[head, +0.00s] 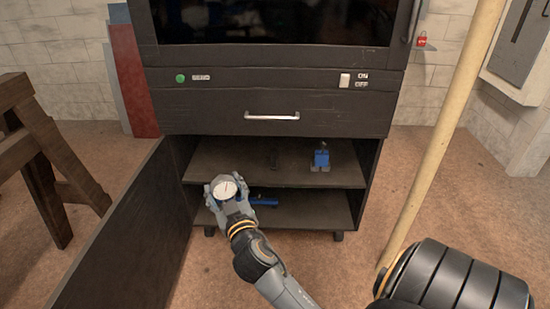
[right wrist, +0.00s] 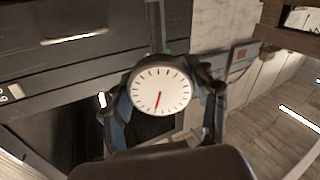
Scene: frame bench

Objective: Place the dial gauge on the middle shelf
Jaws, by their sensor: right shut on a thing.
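The dial gauge (head: 225,189) has a round white face with a dark rim. My right gripper (head: 221,188) is shut on it and holds it in front of the open cabinet (head: 265,115), toward the left of the opening. In the right wrist view the gauge (right wrist: 160,92) faces the camera, with a red needle, between the fingers of the gripper (right wrist: 163,110). The middle shelf (head: 230,165) lies below the drawer, behind and above the gauge. My left gripper is not in view.
The cabinet door (head: 130,240) stands open at the left. A lower shelf (head: 310,212) holds a blue item (head: 264,201), partly hidden by my gripper. A pale pole (head: 440,140) leans at the right, and a wooden trestle (head: 40,160) stands at far left. The middle shelf has bare room at left.

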